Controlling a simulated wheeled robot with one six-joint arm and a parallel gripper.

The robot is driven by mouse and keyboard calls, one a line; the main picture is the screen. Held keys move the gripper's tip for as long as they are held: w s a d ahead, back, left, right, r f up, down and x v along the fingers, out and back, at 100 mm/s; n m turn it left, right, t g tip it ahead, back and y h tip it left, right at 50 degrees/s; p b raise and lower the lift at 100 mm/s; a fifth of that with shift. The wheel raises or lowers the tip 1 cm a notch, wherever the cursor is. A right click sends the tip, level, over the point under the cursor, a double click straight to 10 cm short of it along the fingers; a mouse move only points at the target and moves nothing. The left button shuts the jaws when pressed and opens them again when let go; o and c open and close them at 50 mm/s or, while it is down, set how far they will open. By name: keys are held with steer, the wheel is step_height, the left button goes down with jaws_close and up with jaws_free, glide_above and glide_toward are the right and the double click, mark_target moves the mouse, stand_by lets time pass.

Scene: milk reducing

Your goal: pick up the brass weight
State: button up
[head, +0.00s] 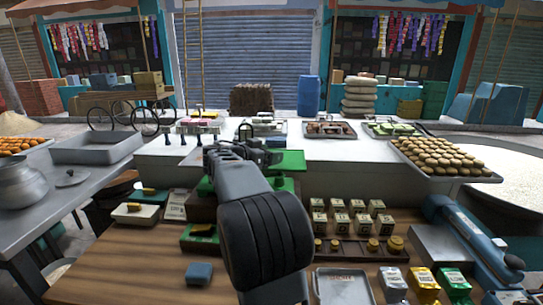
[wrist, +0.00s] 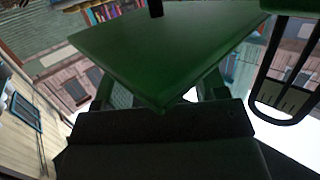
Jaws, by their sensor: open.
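Several brass weights (head: 373,245) of graded sizes stand in a dark wooden rack on the right half of the wooden table, in the head view. My gripper (head: 243,152) is well above and to the left of the rack, reaching over the table toward a green-topped object (head: 290,160). In the wrist view my gripper (wrist: 160,102) is open, with its fingers partly hidden behind a large green plate (wrist: 165,45) close to the camera. Contact with the plate cannot be told. No brass weight shows in the wrist view.
Small boxes (head: 357,224) stand behind the rack. A metal tray (head: 342,287) and coloured packets (head: 423,279) lie in front. A blue block (head: 199,273) and green box (head: 197,243) are at left. A white counter (head: 330,155) lies beyond. The table's front left is mostly clear.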

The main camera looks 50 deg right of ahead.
steer(key=shift+d+f, duration=0.15)
steer(key=shift+d, duration=0.4)
steer(key=shift+c, duration=0.2)
steer(key=c, duration=1.1)
